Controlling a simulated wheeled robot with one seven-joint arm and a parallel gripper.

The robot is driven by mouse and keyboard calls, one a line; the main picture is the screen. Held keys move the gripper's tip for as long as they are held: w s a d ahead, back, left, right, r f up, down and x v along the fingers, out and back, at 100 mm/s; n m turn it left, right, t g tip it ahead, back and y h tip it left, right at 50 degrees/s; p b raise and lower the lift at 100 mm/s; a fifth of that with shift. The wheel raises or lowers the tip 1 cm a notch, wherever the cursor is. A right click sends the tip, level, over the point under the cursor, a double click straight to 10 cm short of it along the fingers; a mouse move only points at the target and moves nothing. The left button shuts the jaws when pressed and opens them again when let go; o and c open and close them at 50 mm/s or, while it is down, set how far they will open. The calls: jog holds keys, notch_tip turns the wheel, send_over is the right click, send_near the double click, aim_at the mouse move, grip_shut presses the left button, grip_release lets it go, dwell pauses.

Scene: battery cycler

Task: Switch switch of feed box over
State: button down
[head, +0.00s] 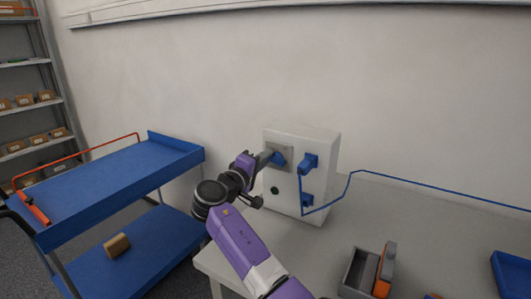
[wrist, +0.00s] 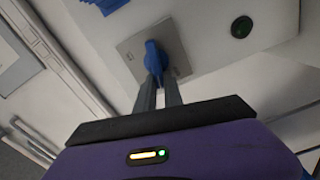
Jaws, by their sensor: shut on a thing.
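The feed box (head: 312,147) is a white upright box on the table against the wall. Its switch (head: 279,158) is a blue handle on a square grey plate on the box's front. The switch also shows in the wrist view (wrist: 152,55), between the tips of my gripper. My gripper (head: 265,160) reaches the box from the left and is shut on the switch handle. In the wrist view my gripper (wrist: 158,80) shows two dark fingers closed around the handle's lower part. Small markings on the plate are too blurred to read.
A blue connector (head: 308,164) with a cable sits right of the switch, with another blue part (head: 307,200) below. A dark green button (head: 274,190) is on the front. A blue cart (head: 110,180) stands left. A grey tray (head: 358,273) and a blue bin (head: 512,274) lie on the table.

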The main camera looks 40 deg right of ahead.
jog(key=shift+f+n+p, duration=0.3)
jog(key=shift+n+p, duration=0.35)
jog(key=shift+n, duration=0.55)
jog(key=shift+f, duration=0.1)
jog(key=c, duration=1.5)
grip_release()
jog(key=shift+a, duration=0.1)
jog(key=shift+o, duration=0.2)
jog(key=b+v, duration=0.1)
jog(key=v, duration=0.6)
jog(key=shift+a, duration=0.3)
jog(key=shift+s, duration=0.1)
